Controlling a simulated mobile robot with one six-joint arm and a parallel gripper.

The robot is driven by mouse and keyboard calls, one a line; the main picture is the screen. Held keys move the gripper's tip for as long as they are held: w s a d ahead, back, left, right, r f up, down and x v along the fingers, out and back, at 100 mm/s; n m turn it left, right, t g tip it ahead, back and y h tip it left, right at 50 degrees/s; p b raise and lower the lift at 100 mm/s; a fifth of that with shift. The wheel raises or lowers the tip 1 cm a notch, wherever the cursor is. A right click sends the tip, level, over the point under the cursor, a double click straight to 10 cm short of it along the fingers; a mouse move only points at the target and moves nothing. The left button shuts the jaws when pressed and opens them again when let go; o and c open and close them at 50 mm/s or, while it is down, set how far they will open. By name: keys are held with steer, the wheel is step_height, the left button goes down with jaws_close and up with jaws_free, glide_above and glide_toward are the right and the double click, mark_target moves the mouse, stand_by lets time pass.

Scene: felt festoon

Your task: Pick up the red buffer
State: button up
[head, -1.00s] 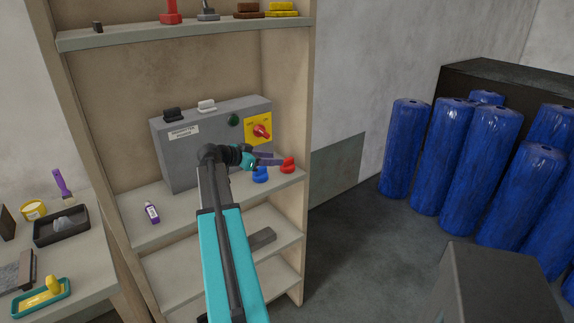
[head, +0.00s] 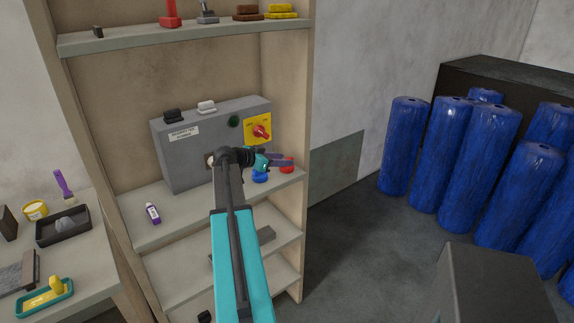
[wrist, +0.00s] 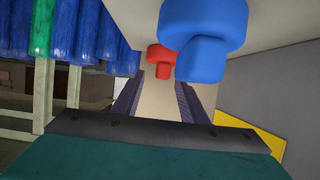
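The red buffer (head: 288,168), a small knobbed piece, sits near the right end of the middle shelf. My gripper (head: 284,159) is beside it, with its fingers partly in front of it in the head view. A similar blue piece (head: 260,177) stands just left of it, under my gripper. In the wrist view my gripper (wrist: 158,92) is open and empty, its two fingers apart. The red buffer (wrist: 159,56) shows just beyond the fingertips, roughly between them. The blue piece (wrist: 205,32) looms large and close, partly overlapping the red buffer's right side.
A grey control box (head: 188,150) with a yellow switch panel (head: 251,128) stands behind on the shelf. The shelf's right upright (head: 288,90) is close by. Blue rolls (head: 480,160) stand far right.

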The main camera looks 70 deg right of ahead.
steer(key=shift+p+x, duration=0.65)
steer(key=shift+x, duration=1.1)
jaws_close()
